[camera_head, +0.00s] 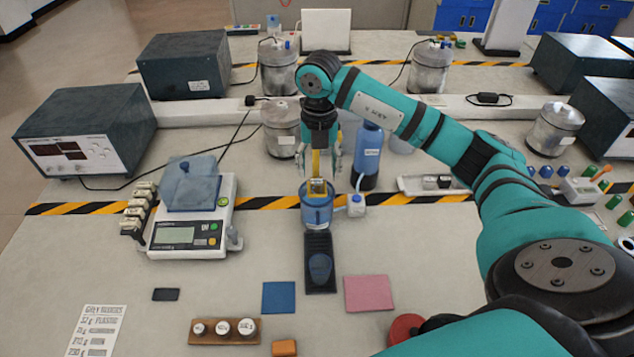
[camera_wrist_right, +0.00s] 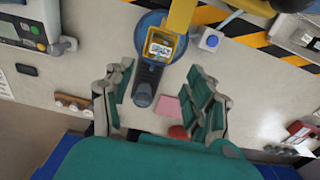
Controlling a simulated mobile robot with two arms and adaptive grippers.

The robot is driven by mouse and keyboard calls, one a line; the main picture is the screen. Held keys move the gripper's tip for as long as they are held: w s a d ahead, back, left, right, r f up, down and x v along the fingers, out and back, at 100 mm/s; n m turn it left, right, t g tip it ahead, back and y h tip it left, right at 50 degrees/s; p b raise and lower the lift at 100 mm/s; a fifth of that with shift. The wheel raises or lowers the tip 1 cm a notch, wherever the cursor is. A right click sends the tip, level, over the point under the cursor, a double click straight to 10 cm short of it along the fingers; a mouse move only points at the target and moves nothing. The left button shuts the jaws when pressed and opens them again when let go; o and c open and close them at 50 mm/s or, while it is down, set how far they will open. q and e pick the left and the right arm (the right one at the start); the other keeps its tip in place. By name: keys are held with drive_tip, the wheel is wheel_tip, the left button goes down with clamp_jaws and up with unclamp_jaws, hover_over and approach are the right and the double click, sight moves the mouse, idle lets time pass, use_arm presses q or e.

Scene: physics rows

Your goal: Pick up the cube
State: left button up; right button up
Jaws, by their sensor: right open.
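No plain cube shows clearly. An orange block (camera_head: 284,348) lies at the front edge of the head view. My right gripper (camera_head: 318,165) points down above the cup, fingers spread to either side of the yellow strip. In the wrist view its fingers (camera_wrist_right: 160,100) are wide apart with nothing gripped. My left gripper is out of view.
A scale (camera_head: 187,235) with a blue container stands left of the cup. A dark stand base (camera_head: 320,262), blue pad (camera_head: 279,297) and pink pad (camera_head: 369,293) lie in front. A labelled blue bottle (camera_head: 367,155) stands close behind right.

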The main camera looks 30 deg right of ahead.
sight(317, 184)
drive_tip(key=shift+f, duration=0.2)
drive_tip(key=f, duration=0.1)
drive_tip(key=f+p, duration=0.1)
drive_tip(key=f, duration=0.1)
drive_tip(key=f+p, duration=0.1)
drive_tip(key=shift+w+f, duration=0.25)
drive_tip(key=shift+f, duration=0.25)
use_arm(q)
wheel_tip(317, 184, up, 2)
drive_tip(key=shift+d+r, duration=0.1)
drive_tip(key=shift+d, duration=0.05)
use_arm(e)
clamp_jaws()
